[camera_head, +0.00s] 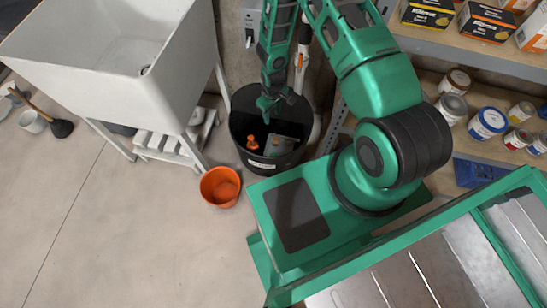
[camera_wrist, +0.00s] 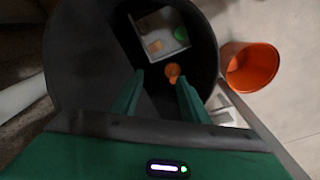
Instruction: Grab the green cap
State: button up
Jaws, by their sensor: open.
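The green cap (camera_wrist: 181,33) shows in the wrist view as a small round green thing at the right of a light grey box (camera_wrist: 152,44) inside the black bin (camera_wrist: 72,55). I cannot make the cap out in the head view. My gripper (camera_wrist: 160,78) is open and empty, with its two green fingers reaching over the bin's near part. The cap lies beyond the fingertips, up and to the right in the wrist view. In the head view my gripper (camera_head: 267,112) hangs over the bin's opening.
An orange object (camera_wrist: 172,72) lies in the bin close to the right fingertip. An orange bucket (camera_head: 220,187) stands beside the bin (camera_head: 240,103). A white sink (camera_head: 100,40) is at left and a shelf with cans (camera_head: 488,122) at right. Open floor lies at lower left.

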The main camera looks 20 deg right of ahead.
send_over(274, 154)
notch_tip(274, 154, down, 13)
jog(key=shift+n+g, duration=0.4)
jog(key=f, duration=0.4)
jog(key=shift+s+a+f, duration=0.1)
jog(key=shift+s+a, duration=0.15)
jog(key=shift+s, duration=0.05)
jog(key=shift+f, duration=3)
jog(key=c, duration=0.8)
